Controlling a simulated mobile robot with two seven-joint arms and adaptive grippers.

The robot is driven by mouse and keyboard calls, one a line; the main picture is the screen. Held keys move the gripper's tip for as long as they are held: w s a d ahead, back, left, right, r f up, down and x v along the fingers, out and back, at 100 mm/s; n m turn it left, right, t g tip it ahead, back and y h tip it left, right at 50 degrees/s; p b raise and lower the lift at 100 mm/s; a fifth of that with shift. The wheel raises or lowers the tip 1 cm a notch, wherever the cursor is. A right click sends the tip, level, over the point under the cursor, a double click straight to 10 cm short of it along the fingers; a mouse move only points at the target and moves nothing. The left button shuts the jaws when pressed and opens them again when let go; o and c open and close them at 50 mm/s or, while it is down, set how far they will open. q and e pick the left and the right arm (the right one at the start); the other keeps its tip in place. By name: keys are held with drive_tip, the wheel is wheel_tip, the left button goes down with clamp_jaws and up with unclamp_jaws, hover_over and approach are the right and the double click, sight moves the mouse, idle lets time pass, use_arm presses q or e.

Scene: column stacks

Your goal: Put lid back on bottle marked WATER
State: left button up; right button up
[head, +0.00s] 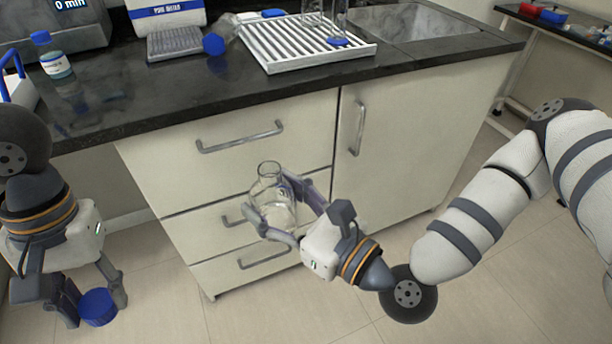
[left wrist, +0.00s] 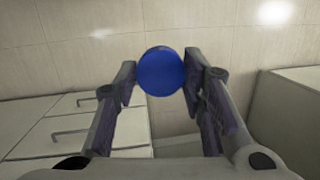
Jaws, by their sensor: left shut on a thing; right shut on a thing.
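A blue round lid (head: 98,307) is between the fingers of my left gripper (head: 97,300), low at the left of the head view. The lid (left wrist: 161,72) also shows between the two fingertips in the left wrist view. My right gripper (head: 283,217) is shut on a clear glass bottle (head: 270,185), held upright and open-topped in front of the cabinet drawers. No label can be read on this bottle. The lid and the bottle are well apart. A capped bottle with a blue lid and a white label (head: 54,62) stands at the counter's left; its label is too small to read.
The dark counter (head: 210,92) runs across the back above white drawers (head: 250,140). The counter's front left is clear.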

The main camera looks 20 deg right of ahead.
drive_tip(key=a+y, duration=0.1)
drive_tip(key=a+n+g+y, duration=0.2)
drive_tip(key=a, duration=0.1)
drive_tip(key=shift+s+f, duration=0.2)
drive_tip(key=shift+s, duration=0.05)
drive_tip(key=shift+d, duration=0.1)
use_arm(q)
drive_tip(key=w+d+r+n+h, duration=0.1)
drive_tip(key=w+d+r+n, duration=0.1)
drive_tip(key=d+r+n, duration=0.5)
drive_tip(key=w+d+r+n+t+h, duration=0.1)
drive_tip(key=w+d+r+n+h, duration=0.1)
drive_tip(key=d+r+n, duration=0.6)
drive_tip(key=w+d+r, duration=0.1)
drive_tip(key=d, duration=0.6)
drive_tip(key=shift+w+r, duration=0.2)
drive_tip(key=shift+w, duration=0.05)
drive_tip(key=shift+f, duration=2)
